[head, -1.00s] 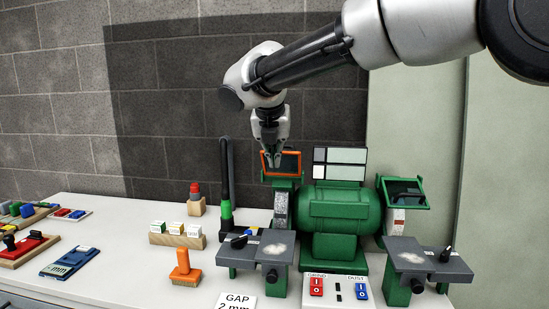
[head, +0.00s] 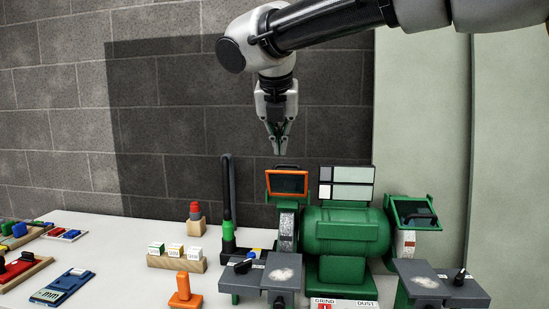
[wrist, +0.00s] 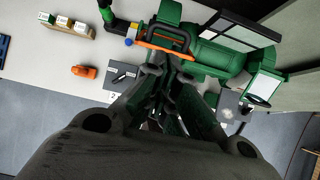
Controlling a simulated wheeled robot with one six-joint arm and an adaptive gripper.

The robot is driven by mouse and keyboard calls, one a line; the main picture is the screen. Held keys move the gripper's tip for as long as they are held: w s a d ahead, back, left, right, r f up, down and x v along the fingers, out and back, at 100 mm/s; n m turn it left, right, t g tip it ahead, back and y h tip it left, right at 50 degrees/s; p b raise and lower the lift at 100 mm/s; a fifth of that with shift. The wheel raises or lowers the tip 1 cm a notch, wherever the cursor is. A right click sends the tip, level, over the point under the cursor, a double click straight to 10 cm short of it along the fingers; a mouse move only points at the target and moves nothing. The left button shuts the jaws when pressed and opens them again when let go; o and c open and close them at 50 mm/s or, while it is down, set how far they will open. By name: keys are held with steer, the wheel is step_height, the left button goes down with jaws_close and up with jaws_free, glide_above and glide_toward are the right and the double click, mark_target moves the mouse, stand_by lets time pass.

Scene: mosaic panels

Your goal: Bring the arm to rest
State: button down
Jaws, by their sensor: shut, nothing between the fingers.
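My gripper (head: 277,150) is shut and empty, pointing down in the air above the bench grinder. In the head view its fingertips are just above the orange-framed eye shield (head: 287,182) of the grinder's left wheel, with a visible gap. My arm reaches in from the upper right. In the wrist view the shut fingers (wrist: 172,68) cover part of the green grinder (wrist: 218,57), and the orange frame shows just beyond the tips. In the head view the grinder body (head: 345,228) stands on the white bench.
A block wall (head: 180,110) is behind.

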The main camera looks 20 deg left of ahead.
steer(key=s+d+f+m+g, duration=0.2)
steer(key=s+d+f+m, duration=0.15)
steer(key=f+m, duration=0.6)
steer(key=d+f+m+g, duration=0.2)
steer(key=d+m, duration=1.1)
steer(key=d, duration=0.7)
steer(key=s+d+f+m, duration=0.1)
steer(key=s+d+m, duration=0.4)
steer(key=d, duration=0.6)
steer(key=s+d+f+m+t+h, duration=0.1)
steer(key=s+d+m, duration=0.3)
steer(key=d, duration=0.7)
steer(key=s+d+f+m+t, duration=0.1)
steer(key=s+d+m, duration=0.4)
steer(key=d, duration=0.6)
steer(key=shift+s+f+m, duration=0.3)
steer(key=shift+f+m, duration=0.4)
steer(key=shift+m, duration=0.25)
